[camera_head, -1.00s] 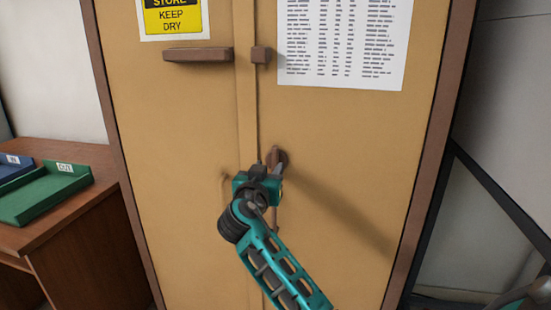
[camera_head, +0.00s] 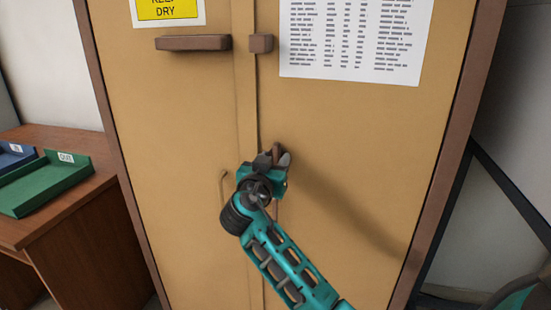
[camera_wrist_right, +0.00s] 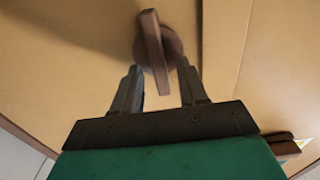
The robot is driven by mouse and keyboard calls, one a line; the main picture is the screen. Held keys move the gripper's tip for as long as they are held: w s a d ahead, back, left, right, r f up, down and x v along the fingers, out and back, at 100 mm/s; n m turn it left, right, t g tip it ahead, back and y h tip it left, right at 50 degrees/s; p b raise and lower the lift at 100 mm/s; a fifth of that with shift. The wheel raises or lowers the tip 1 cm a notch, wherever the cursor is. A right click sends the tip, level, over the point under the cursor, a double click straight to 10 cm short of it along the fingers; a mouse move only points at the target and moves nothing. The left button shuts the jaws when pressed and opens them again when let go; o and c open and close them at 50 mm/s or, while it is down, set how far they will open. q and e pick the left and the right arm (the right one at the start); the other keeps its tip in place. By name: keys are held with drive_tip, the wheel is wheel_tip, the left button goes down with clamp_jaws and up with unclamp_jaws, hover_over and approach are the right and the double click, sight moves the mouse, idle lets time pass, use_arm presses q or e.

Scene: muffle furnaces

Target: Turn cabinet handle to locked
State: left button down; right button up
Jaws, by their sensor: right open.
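The tan two-door cabinet (camera_head: 350,150) fills the middle of the head view. Its small brown turning handle (camera_head: 277,149) is on the right door near the centre seam, partly hidden by my right gripper (camera_head: 276,159). In the right wrist view the handle is a bar (camera_wrist_right: 152,38) on a round base, running nearly up and down the picture. My right gripper (camera_wrist_right: 160,70) is open, with a fingertip on either side of the bar's lower end. I cannot tell whether either finger touches it. My left gripper is not in view.
A brown horizontal bar (camera_head: 194,43) and a small block (camera_head: 261,44) sit higher on the doors. A thin pull handle (camera_head: 223,188) is on the left door. A wooden desk (camera_head: 75,225) with a green tray (camera_head: 45,182) stands at the left.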

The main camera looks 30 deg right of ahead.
idle(0.3)
clamp_jaws()
idle(0.3)
